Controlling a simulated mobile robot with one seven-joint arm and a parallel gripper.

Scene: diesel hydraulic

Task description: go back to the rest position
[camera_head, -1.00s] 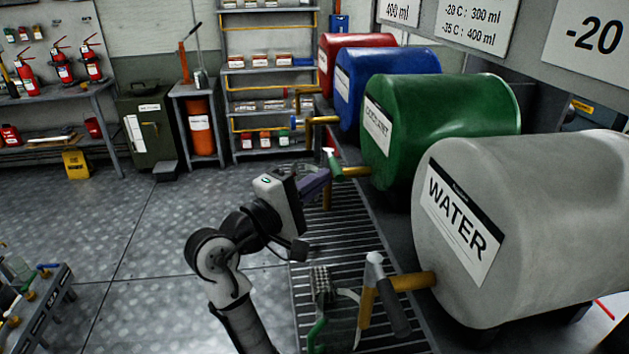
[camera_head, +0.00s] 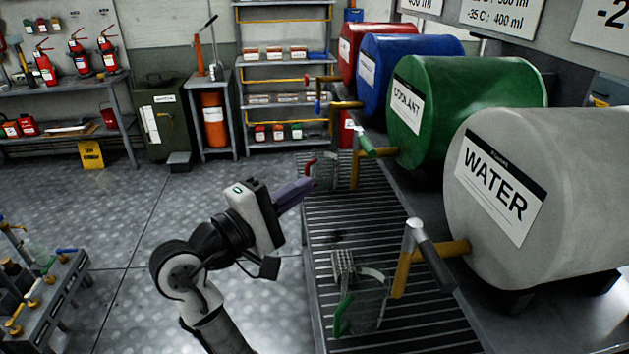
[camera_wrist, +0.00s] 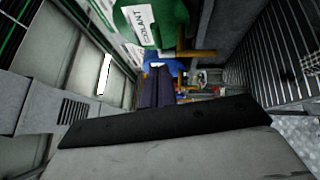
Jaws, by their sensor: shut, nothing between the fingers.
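The arm is bent, with the gripper reaching up and to the right.
A grey water drum (camera_head: 545,190) with a tap (camera_head: 420,245) stands at near right. Blue (camera_head: 405,75) and red (camera_head: 375,50) drums stand behind. Jugs (camera_head: 365,300) sit on the grating (camera_head: 330,225). A low bench (camera_head: 60,290) is at left; the floor between is clear.

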